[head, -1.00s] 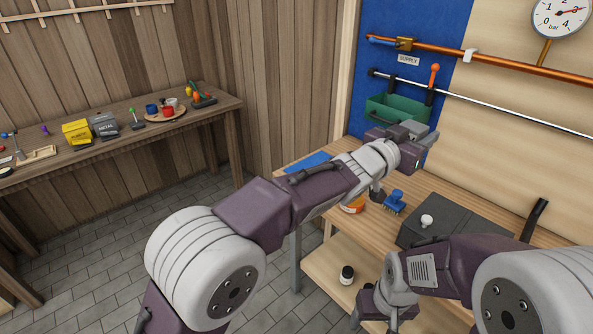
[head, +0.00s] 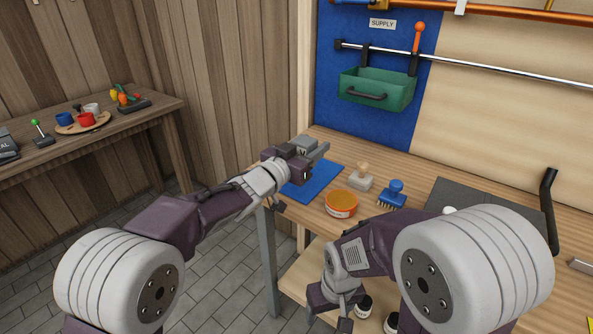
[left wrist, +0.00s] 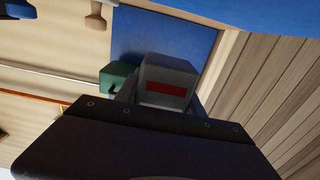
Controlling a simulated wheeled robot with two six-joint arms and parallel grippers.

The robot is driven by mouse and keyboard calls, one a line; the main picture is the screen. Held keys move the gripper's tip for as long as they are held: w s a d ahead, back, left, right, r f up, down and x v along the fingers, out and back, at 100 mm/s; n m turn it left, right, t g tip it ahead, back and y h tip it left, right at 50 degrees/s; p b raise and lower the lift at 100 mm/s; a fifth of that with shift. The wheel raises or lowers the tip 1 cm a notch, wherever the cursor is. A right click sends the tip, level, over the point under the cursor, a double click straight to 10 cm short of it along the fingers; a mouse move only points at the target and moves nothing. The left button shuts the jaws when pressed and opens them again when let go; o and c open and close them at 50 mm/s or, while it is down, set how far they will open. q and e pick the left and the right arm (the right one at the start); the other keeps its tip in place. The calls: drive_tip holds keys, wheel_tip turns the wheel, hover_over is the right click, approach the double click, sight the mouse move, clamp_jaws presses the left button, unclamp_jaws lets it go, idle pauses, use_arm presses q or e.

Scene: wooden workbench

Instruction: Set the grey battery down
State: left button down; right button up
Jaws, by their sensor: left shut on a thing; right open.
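My left gripper (head: 316,157) is shut on the grey battery (head: 303,146) and holds it in the air by the blue mat (head: 320,181) at the bench's left end. In the left wrist view the battery (left wrist: 168,84) is a grey block with a dark red stripe, in front of the jaws. The blue mat also shows at the top of that view (left wrist: 275,17), apart from the battery. My right gripper (head: 333,306) is low at the bench's front edge, open and empty; its fingertips are partly hidden.
A dark grey board (head: 470,194) lies further right. A green bin (head: 376,92) hangs on the rail behind. The mat's visible part is bare.

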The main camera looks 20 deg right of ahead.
use_arm(q)
drive_tip(key=a, duration=0.1)
drive_tip(key=w+a+f, duration=0.1)
drive_tip(key=a+f, duration=0.1)
drive_tip(key=shift+w+b, duration=0.25)
drive_tip(key=shift+b, duration=0.05)
wheel_tip(320, 180, down, 4)
drive_tip(key=b, duration=0.2)
drive_tip(key=shift+d+f+b, duration=0.1)
drive_tip(key=shift+b, duration=0.25)
drive_tip(key=c, duration=0.7)
unclamp_jaws()
